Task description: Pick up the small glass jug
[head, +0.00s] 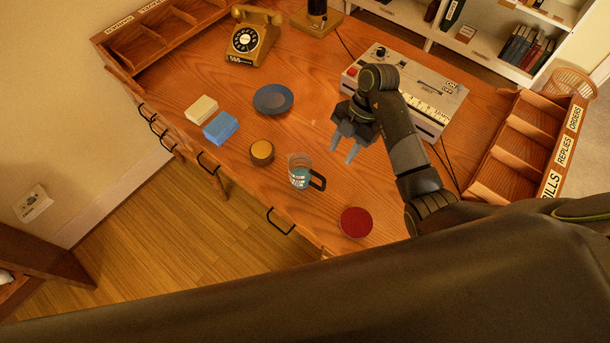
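The small glass jug (299,171) stands upright near the front edge of the wooden desk (300,110). It is clear with a bluish lower part, and its dark handle points right. My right gripper (342,154) is above the desk, up and to the right of the jug in the head view. Its two grey fingers are spread apart with nothing between them. It looks apart from the jug. My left gripper does not show.
A round yellow-topped tin (262,152) is left of the jug and a red disc (356,222) is to its lower right. A blue plate (273,99), blue block (221,127), cream block (201,109), telephone (253,38) and grey device (426,98) lie further off.

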